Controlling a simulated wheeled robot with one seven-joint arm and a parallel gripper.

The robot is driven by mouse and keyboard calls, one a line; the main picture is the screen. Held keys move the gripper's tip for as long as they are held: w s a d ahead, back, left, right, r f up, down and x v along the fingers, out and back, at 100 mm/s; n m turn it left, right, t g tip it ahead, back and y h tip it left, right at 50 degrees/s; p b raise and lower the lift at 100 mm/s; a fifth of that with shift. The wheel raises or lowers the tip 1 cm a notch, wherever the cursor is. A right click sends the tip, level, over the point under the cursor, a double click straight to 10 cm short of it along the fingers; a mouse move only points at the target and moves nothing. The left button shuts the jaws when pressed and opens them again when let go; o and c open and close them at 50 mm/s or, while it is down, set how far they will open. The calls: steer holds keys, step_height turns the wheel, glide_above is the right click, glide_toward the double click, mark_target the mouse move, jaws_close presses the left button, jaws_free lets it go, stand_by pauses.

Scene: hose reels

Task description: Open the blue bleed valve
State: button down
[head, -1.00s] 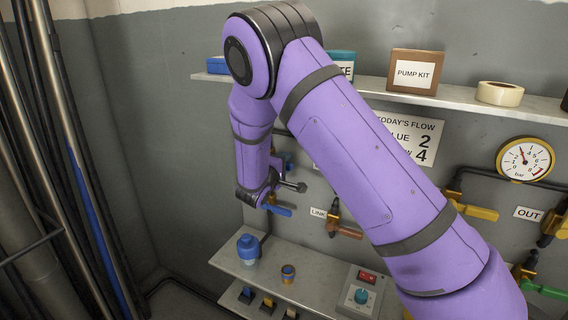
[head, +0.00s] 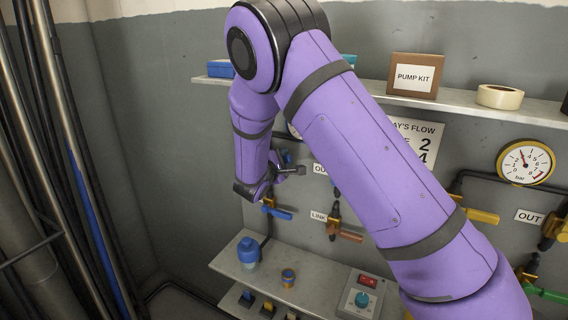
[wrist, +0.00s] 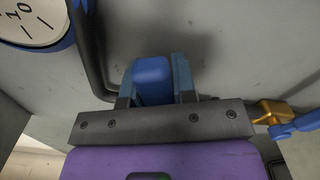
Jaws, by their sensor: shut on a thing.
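My gripper (wrist: 154,95) is shut on a blue handle (wrist: 152,78), which fills the space between its two blue-grey fingers. In the head view my gripper (head: 292,171) is at the wall, partly hidden by my own wrist. Another blue lever (head: 278,213) on a brass valve is just below my gripper. A blue lever on a brass fitting (wrist: 305,123) also shows at the right of the wrist view, apart from the fingers. I cannot read a label that names the bleed valve.
A dark pipe (wrist: 88,55) and a blue-rimmed gauge (wrist: 35,22) are left of the held handle. An orange-brown lever (head: 348,236) is to the right at the wall. A lower shelf (head: 310,262) holds a blue bottle (head: 248,252) and a control box (head: 362,294).

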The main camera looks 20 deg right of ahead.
mark_target(275, 140)
steer(key=n, duration=0.1)
steer(key=r+n, duration=0.1)
steer(key=a+r+n, duration=0.1)
steer(key=shift+w+n, duration=0.4)
steer(key=n, duration=0.1)
steer(key=w+r+n, duration=0.1)
steer(key=shift+a+n, duration=0.3)
steer(key=shift+a, duration=0.1)
steer(key=n, duration=0.1)
steer(key=w+a+n, duration=0.1)
steer(key=n, duration=0.1)
steer(key=shift+w+a+r+n, duration=0.1)
steer(key=shift+a+r+n, duration=0.05)
steer(key=shift+r+n, duration=0.2)
steer(key=shift+w+a+r+n, duration=0.1)
steer(key=shift+w+a+n, duration=0.25)
steer(key=shift+n, duration=0.5)
steer(key=shift+w+a+r+n, duration=0.1)
steer(key=shift+w+a+n, duration=0.25)
steer(key=shift+n, duration=0.45)
steer(key=c, duration=0.9)
jaws_free()
